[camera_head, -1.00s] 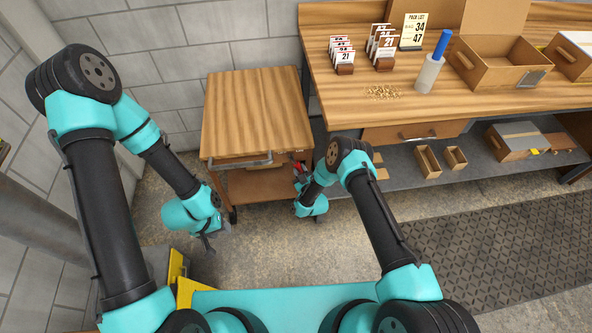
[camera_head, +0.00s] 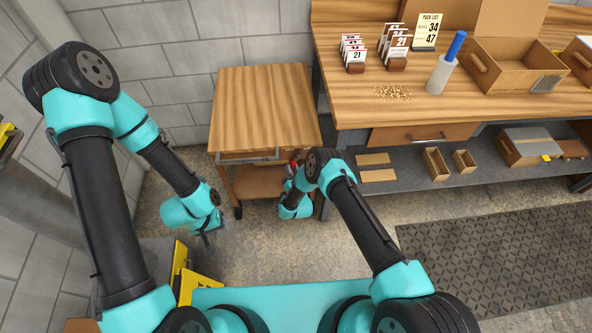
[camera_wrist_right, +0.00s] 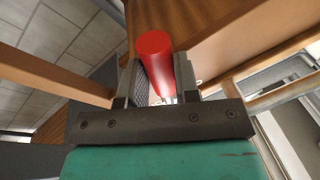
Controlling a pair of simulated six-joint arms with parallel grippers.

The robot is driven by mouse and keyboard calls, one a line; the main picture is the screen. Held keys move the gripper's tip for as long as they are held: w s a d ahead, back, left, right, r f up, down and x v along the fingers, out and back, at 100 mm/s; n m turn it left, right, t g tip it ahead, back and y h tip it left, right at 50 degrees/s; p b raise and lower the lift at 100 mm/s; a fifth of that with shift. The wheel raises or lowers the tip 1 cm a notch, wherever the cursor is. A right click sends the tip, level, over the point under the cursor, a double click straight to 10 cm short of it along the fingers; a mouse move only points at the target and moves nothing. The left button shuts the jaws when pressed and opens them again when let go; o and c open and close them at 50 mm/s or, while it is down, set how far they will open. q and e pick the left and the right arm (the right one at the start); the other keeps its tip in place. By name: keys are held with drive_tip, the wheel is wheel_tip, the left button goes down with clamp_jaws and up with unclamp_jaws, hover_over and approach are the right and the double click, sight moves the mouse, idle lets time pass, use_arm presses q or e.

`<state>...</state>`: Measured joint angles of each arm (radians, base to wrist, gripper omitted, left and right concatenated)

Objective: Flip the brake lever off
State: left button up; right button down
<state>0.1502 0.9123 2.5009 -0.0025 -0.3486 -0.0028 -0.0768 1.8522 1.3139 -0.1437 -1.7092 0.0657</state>
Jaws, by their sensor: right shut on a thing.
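The brake lever has a red handle (camera_wrist_right: 156,62), which stands between the two fingers of my right gripper (camera_wrist_right: 158,82) in the right wrist view. My right gripper is shut on it. In the head view a small bit of the red lever (camera_head: 293,163) shows by the front right side of the wooden cart (camera_head: 262,105). My right gripper (camera_head: 291,174) is there too, mostly hidden by its own wrist. My left gripper (camera_head: 208,237) hangs at the front left of the cart, apart from it; its fingers are too small to read.
A workbench (camera_head: 360,108) stands right of the cart, with number cards, a blue-handled roller (camera_head: 445,65) and an open box (camera_head: 495,70) on it. Its lower shelf (camera_head: 400,178) holds small bins. A dark mat (camera_head: 490,250) lies on open floor at right.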

drive_tip(key=shift+a+r+m+h, duration=0.25)
drive_tip(key=shift+a+m, duration=0.2)
drive_tip(key=shift+m, duration=0.35)
drive_tip(key=c, duration=0.8)
unclamp_jaws()
drive_tip(key=shift+c, duration=0.2)
